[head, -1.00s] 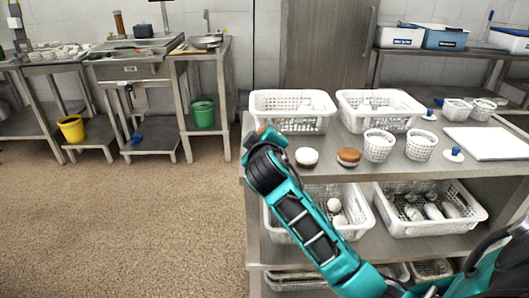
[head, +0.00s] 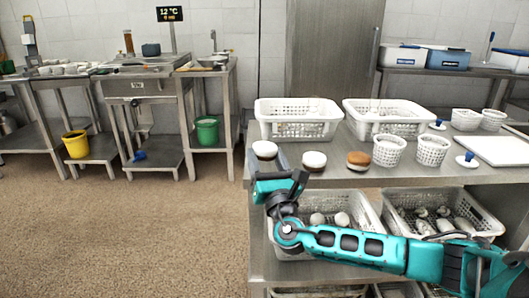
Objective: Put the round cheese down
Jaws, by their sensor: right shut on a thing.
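My right gripper (head: 266,162) is at the left front corner of the steel table's top (head: 410,172), its arm reaching in from the right. It is shut on a round cheese (head: 265,148) with a white top, at the tip of the gripper. The gripper hides its lower part, so I cannot tell whether it touches the table. A second white-topped round cheese (head: 314,158) with a dark side stands just to the right. A brown-orange round cheese (head: 358,157) stands right of that. My left gripper is not in view.
Two white perforated baskets (head: 297,128) (head: 388,128) stand behind the cheeses. Two small white perforated tubs (head: 388,150) (head: 433,151) stand to the right, near a white board (head: 497,151). More baskets with white items sit on the shelf below.

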